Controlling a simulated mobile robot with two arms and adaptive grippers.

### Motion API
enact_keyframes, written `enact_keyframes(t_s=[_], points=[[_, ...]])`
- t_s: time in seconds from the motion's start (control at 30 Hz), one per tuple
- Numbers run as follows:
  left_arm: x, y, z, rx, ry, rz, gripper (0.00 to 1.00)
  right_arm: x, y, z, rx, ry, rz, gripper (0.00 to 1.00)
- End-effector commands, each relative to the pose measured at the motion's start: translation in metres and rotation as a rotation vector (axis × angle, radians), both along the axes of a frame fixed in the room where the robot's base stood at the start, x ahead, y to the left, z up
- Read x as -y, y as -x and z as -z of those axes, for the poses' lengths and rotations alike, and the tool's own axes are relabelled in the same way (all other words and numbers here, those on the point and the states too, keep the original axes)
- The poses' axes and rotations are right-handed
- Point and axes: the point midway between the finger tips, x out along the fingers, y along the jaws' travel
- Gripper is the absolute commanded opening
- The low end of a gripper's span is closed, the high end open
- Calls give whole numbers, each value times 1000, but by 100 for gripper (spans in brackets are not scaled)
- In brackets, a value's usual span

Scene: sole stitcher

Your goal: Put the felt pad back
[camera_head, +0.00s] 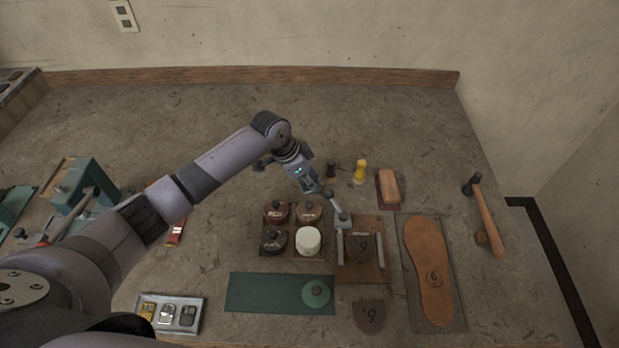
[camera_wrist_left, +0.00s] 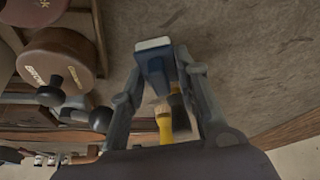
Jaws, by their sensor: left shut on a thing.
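My left gripper (camera_wrist_left: 166,68) is shut on a dark blue block with a whitish face (camera_wrist_left: 155,58), which appears to be the felt pad. In the head view my left gripper (camera_head: 310,186) is behind the jar rack (camera_head: 292,254), over the bench, with the held piece mostly hidden. The rack holds red, brown and black-lidded jars and a jar with a white top (camera_head: 308,240). My right gripper is not in view.
A press with a lever (camera_head: 342,218) stands right of the rack. A yellow-handled brush (camera_head: 360,170) and a reddish block (camera_head: 389,185) stand behind it. A sole (camera_head: 428,265) and a hammer (camera_head: 487,215) lie to the right. The back of the bench is clear.

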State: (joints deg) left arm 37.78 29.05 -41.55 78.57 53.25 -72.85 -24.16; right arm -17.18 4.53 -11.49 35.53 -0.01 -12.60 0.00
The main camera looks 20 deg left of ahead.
Motion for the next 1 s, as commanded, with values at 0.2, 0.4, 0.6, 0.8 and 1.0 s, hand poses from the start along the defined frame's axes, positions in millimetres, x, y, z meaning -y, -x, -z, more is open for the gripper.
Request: enact_keyframes(t_s=[0.2, 0.4, 0.6, 0.8, 1.0], points=[[0, 0, 2, 0, 0, 0, 3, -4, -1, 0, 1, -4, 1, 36], [0, 0, 6, -1, -1, 0, 30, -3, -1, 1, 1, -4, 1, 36], [0, 0, 5, 0, 0, 0, 43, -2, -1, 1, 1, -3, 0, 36], [0, 0, 5, 0, 0, 0, 49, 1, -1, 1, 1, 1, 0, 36], [0, 0, 3, 1, -1, 1, 49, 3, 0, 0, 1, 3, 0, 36]])
